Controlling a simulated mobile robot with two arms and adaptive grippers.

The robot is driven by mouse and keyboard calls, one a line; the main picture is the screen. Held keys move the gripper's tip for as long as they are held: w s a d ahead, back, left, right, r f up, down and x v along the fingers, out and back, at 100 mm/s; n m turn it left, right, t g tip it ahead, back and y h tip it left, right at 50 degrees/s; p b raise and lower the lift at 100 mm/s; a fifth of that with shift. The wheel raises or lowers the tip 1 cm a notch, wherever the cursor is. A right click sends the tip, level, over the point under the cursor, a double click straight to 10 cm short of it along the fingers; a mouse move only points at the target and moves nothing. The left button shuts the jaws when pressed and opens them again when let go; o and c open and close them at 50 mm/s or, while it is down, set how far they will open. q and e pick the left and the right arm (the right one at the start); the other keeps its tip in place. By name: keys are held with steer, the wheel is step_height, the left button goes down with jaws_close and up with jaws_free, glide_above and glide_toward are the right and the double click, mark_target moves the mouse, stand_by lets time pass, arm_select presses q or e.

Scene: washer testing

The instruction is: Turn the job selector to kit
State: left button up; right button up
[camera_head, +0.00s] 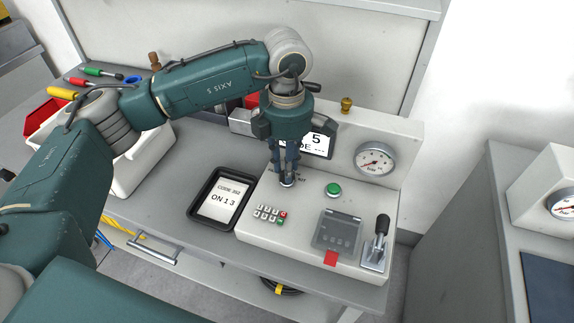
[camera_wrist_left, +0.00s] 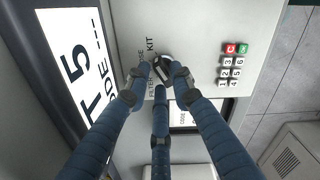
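The job selector is a small dark knob (camera_wrist_left: 163,71) with a light rim on the washer tester's sloping panel. In the wrist view the labels KIT (camera_wrist_left: 150,44), HOSE and FILTER stand beside it, and fingers partly cover them. My left gripper (camera_head: 287,178) points down at the knob in the head view. In the wrist view its three blue fingers (camera_wrist_left: 163,76) come together around the knob, with the tips seemingly against its sides. The fingers partly hide the knob, and I cannot tell exactly which label it points to. My right gripper is not in view.
A keypad (camera_head: 271,214), a green button (camera_head: 333,189), a hinged clear cover (camera_head: 338,231) and a black lever (camera_head: 381,229) are on the panel nearby. A display (camera_head: 320,146) and gauge (camera_head: 375,159) stand behind. A black tray (camera_head: 240,224) with a code card lies to the left.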

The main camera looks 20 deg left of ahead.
arm_select(q)
steer(key=shift+o, duration=0.6)
steer(key=shift+s, duration=0.1)
step_height(320, 180, up, 12)
stand_by(0.4)
